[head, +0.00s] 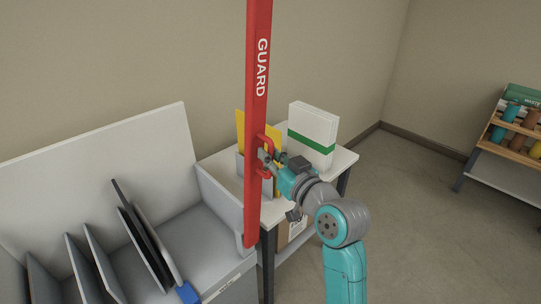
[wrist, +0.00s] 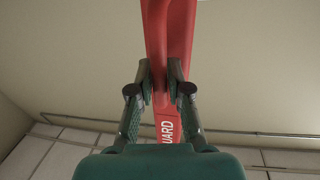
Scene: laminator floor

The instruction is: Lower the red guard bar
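The red guard bar (head: 257,100) stands upright in the head view, with the word GUARD on it; its top runs out of the picture. A red handle (head: 272,140) sticks out from its right side. My gripper (head: 264,160) is at this handle. In the wrist view the bar (wrist: 169,128) runs up behind the handle (wrist: 157,50). The two fingers of my gripper (wrist: 159,82) lie on either side of the handle, close against it, with no clear gap. The lower end of the bar is by the grey machine's right side.
A grey machine (head: 215,225) with several dark upright plates stands at the left. A white table (head: 340,160) behind my gripper holds a white box with a green stripe (head: 312,130) and yellow sheets (head: 240,128). A wooden rack (head: 515,135) stands far right. Floor between is clear.

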